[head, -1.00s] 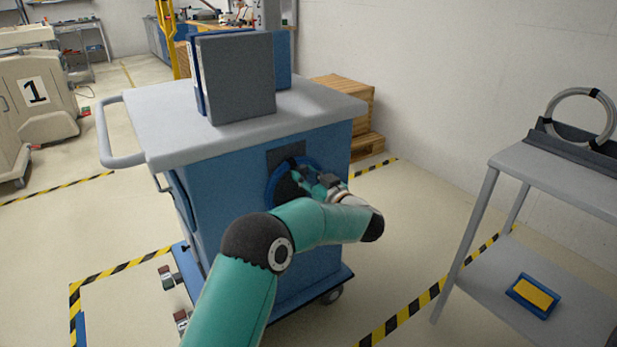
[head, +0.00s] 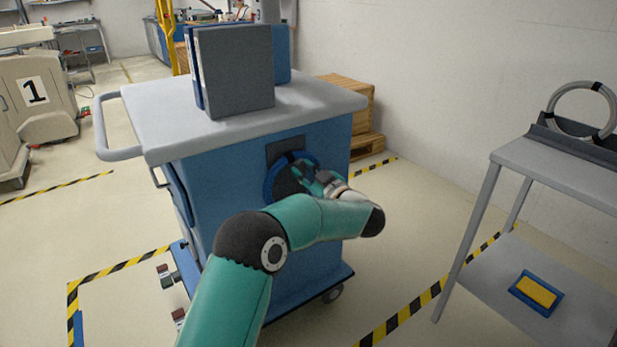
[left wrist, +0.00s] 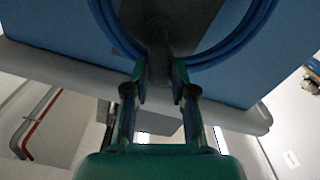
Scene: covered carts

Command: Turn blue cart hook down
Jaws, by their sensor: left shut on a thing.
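The blue cart (head: 215,190) has a grey top and stands in front of me. On its near side a dark plate (head: 280,150) carries the dark hook, and a blue ring (head: 268,185), like a coiled hose, hangs there. My left gripper (head: 304,172) is at the hook, in front of the ring. In the left wrist view the fingers (left wrist: 160,78) are shut on the dark hook (left wrist: 158,48), with the blue coil (left wrist: 215,52) around it. The fingers and arm partly hide the hook in the head view. My right gripper is not in view.
Grey and blue boxes (head: 235,75) stand on the cart top. A grey table (head: 560,175) with a grey ring (head: 583,110) stands at the right, and a blue-yellow pad (head: 537,291) lies on its lower shelf. Wooden pallets (head: 365,120) stand behind. Striped tape (head: 405,312) marks the floor.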

